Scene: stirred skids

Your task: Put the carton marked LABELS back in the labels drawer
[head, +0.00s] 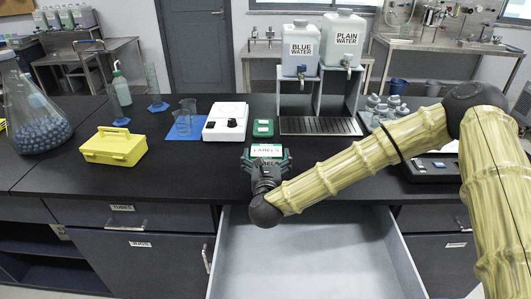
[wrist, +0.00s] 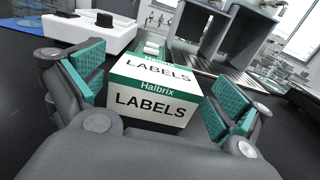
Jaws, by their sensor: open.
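The carton marked LABELS (wrist: 153,98) is a white box with green bands, standing on the black bench top. In the head view the carton (head: 266,151) shows just past my gripper (head: 265,160). In the wrist view my gripper (wrist: 160,105) is open, with one teal-padded finger on each side of the carton and a visible gap at the right. An open drawer (head: 310,255) sits below the bench front, under my arm. Its visible floor is pale and bare. Its front and any label on it are out of view.
A green box (head: 263,128) lies behind the carton, near a white device with a black knob (head: 226,122). A yellow case (head: 113,146) stands to the left. A stand with water containers (head: 318,95) is at the back.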

